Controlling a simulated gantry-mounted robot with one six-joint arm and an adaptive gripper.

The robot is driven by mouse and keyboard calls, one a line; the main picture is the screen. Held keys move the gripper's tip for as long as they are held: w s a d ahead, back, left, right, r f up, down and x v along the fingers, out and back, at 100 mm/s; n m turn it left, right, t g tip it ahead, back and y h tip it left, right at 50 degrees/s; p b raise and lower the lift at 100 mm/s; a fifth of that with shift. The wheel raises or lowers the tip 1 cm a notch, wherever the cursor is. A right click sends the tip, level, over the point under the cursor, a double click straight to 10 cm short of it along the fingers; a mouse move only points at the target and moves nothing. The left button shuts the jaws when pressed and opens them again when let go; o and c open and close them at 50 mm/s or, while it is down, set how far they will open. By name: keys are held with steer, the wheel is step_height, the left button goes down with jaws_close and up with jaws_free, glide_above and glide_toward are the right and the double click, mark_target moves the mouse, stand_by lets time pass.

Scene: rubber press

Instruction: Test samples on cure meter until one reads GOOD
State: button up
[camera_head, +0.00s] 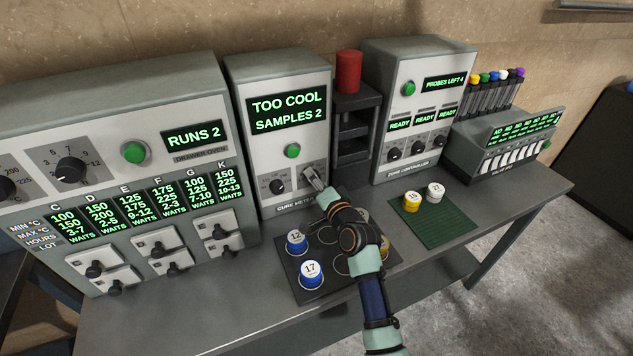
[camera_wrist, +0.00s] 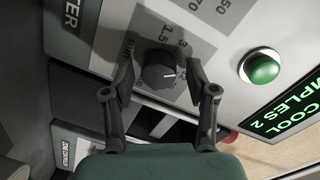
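The cure meter (camera_head: 240,82) reads "TOO COOL, SAMPLES 2"; it has a green button (camera_head: 292,151) and a left dial knob (camera_head: 277,187). My gripper (camera_head: 311,178) is at the meter's lower right front. In the wrist view, my open fingers (camera_wrist: 159,85) stand either side of a second black knob (camera_wrist: 158,70), with gaps showing; its scale includes 1.5 and 3. Blue-sided samples 12 (camera_head: 297,242) and 17 (camera_head: 311,274) stand on a dark mat (camera_head: 330,292). My arm hides part of this mat. A yellow sample (camera_head: 412,202) and a white sample (camera_head: 435,192) stand on a green mat (camera_head: 450,232).
The drawer oven (camera_head: 150,95) at left reads "RUNS 2". A dark shelf rack (camera_head: 357,105) with a red cylinder (camera_head: 348,71) stands right of the meter. The zone controller (camera_head: 385,70) and a unit with coloured probes (camera_head: 490,90) stand farther right. The front bench is partly clear.

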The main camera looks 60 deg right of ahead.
steer(key=v, duration=1.2)
steer(key=shift+c, duration=0.2)
